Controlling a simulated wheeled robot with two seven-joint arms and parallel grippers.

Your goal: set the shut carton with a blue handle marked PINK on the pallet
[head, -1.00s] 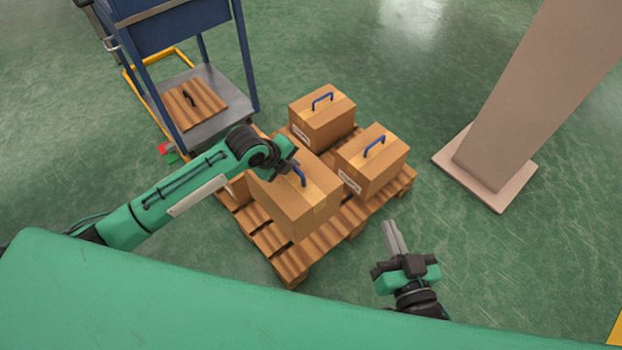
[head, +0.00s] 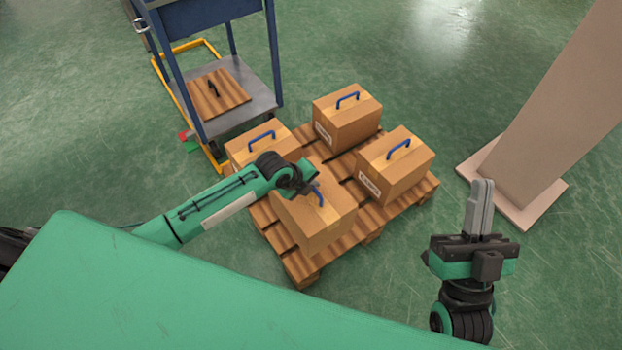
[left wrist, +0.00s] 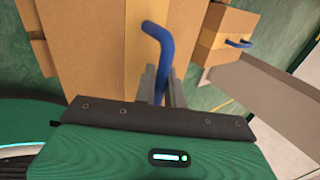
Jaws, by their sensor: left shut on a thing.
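My left gripper (head: 312,188) is shut on the blue handle (left wrist: 158,50) of a shut brown carton (head: 318,222). This carton is upright at the near corner of the wooden pallet (head: 303,268); whether its bottom touches the slats I cannot tell. Its marking does not show. The carton fills much of the left wrist view (left wrist: 95,50), its handle between the fingers. My right gripper (head: 481,205) is shut and empty, off to the right above the floor.
Three other blue-handled cartons stand on the pallet: left (head: 250,148), back (head: 345,118) and right (head: 395,168). A blue cart (head: 225,115) with a wooden board is at the back left. A beige pillar (head: 545,120) stands right. Green floor is clear in front.

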